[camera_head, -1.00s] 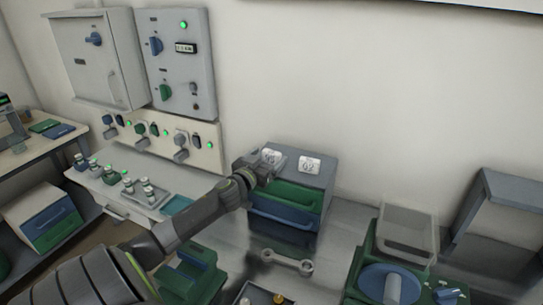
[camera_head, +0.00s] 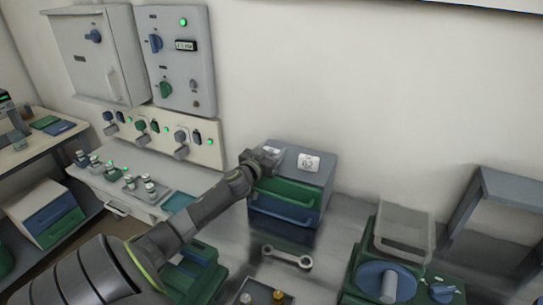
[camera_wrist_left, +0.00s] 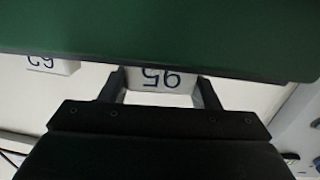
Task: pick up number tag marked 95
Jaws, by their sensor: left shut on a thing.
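The white number tag marked 95 shows upside down in the left wrist view (camera_wrist_left: 160,79), between the two dark fingers of my left gripper (camera_wrist_left: 160,92). In the head view my left gripper (camera_head: 264,159) is at the upper left of the small drawer box (camera_head: 318,180), shut on the tag. Only a sliver of the tag (camera_head: 271,150) shows past the fingers there. A second white tag marked 62 (camera_head: 308,162) lies on top of the box, right of the gripper; it also shows in the left wrist view (camera_wrist_left: 52,65). My right gripper is not in view.
The box has green and blue drawers and stands on a grey bench (camera_head: 345,225). A wrench (camera_head: 287,258) lies in front of it. Bottles (camera_head: 130,182) stand at left.

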